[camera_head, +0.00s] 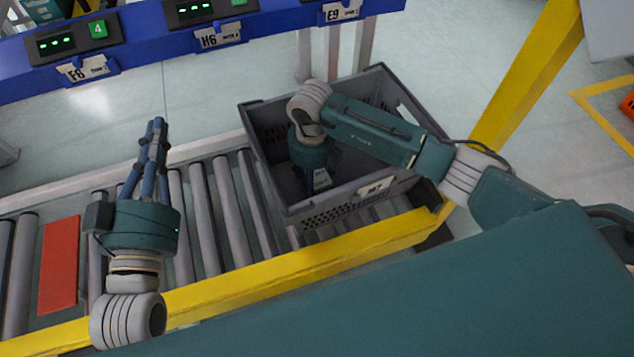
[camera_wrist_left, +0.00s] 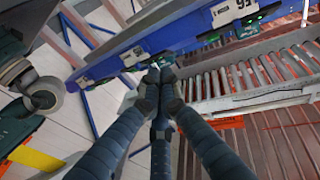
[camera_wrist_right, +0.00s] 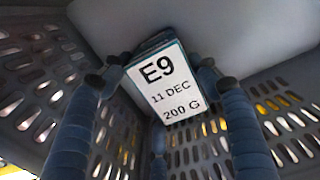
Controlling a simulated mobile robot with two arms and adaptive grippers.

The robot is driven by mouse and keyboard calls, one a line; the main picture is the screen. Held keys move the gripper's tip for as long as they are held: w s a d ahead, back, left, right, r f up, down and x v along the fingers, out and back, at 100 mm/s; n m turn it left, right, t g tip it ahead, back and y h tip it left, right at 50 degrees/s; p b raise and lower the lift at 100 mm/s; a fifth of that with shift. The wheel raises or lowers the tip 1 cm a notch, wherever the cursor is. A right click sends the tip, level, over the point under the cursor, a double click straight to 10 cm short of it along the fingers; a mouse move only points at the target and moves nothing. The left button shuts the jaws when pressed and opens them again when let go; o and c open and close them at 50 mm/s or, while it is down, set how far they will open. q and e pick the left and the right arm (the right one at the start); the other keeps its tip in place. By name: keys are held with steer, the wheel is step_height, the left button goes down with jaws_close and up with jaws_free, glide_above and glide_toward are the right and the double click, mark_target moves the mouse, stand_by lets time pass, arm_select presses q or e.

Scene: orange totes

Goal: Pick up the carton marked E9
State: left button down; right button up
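The carton marked E9 (camera_wrist_right: 165,92) shows in the right wrist view, with a white label reading E9, 11 DEC, 200 G. It stands in a corner of the grey perforated crate (camera_head: 330,207). My right gripper (camera_wrist_right: 158,85) reaches down into the crate. Its fingers are spread around the carton, with tips close to both sides and one below; contact is not clear.
The crate sits on a roller conveyor (camera_head: 205,215) with a yellow front rail (camera_head: 290,268). A red plate (camera_head: 59,265) lies among the rollers at left. A blue rail (camera_head: 150,40) with displays and tags F6, H6 and E9 runs behind.

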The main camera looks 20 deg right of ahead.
steer(key=c, duration=0.5)
steer(key=shift+c, duration=0.2)
steer(key=shift+r, duration=0.1)
